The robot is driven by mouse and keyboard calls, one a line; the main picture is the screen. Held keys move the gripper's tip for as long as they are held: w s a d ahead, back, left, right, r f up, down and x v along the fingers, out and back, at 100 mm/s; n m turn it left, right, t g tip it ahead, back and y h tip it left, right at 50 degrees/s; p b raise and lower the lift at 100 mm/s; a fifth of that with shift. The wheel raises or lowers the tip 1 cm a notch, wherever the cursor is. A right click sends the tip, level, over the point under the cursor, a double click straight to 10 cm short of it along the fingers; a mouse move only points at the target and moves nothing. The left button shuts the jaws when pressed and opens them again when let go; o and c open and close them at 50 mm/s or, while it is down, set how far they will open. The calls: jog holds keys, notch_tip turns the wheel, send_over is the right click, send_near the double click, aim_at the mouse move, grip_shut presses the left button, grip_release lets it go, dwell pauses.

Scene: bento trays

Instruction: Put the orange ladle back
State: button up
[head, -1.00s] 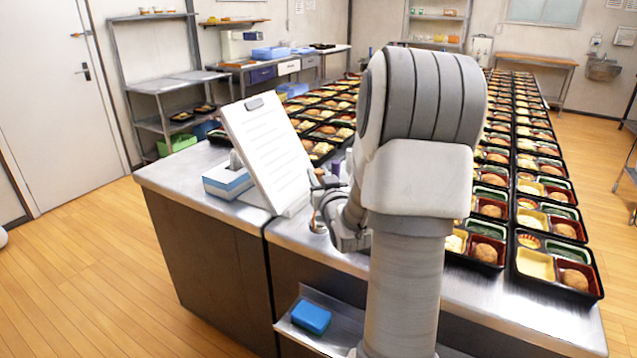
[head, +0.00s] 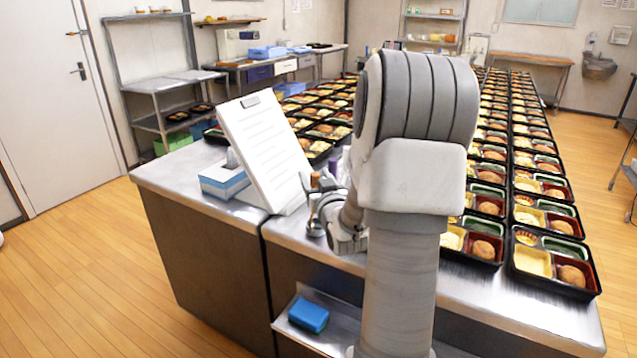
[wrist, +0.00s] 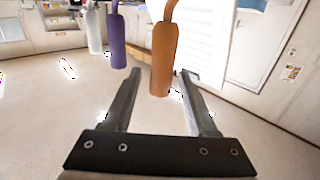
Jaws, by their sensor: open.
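The orange ladle shows in the wrist view as an orange handle (wrist: 163,62) with a thin bent neck at the top edge. Its lower end lies between the spread fingers of my gripper (wrist: 160,76), with a gap on each side; whether it is level with the tips or beyond them is unclear. In the head view a small orange part (head: 315,180) shows beside the clipboard. My gripper (head: 318,203) is there, partly hidden by my arm. The ladle's bowl cannot be made out.
A purple handle (wrist: 117,42) hangs left of the orange one, with a whitish one (wrist: 94,30) beyond. A white clipboard (head: 262,150) and blue tissue box (head: 222,180) stand on the steel counter (head: 178,177). Bento trays (head: 553,262) fill the right. A blue sponge (head: 308,316) lies below.

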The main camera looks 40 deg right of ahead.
jog(key=shift+r, duration=0.25)
jog(key=b+v, duration=1)
jog(key=v, duration=0.1)
jog(key=shift+s+a+f, duration=0.15)
jog(key=shift+s+f, duration=0.05)
jog(key=shift+s, duration=0.2)
jog(key=shift+a+r, duration=0.1)
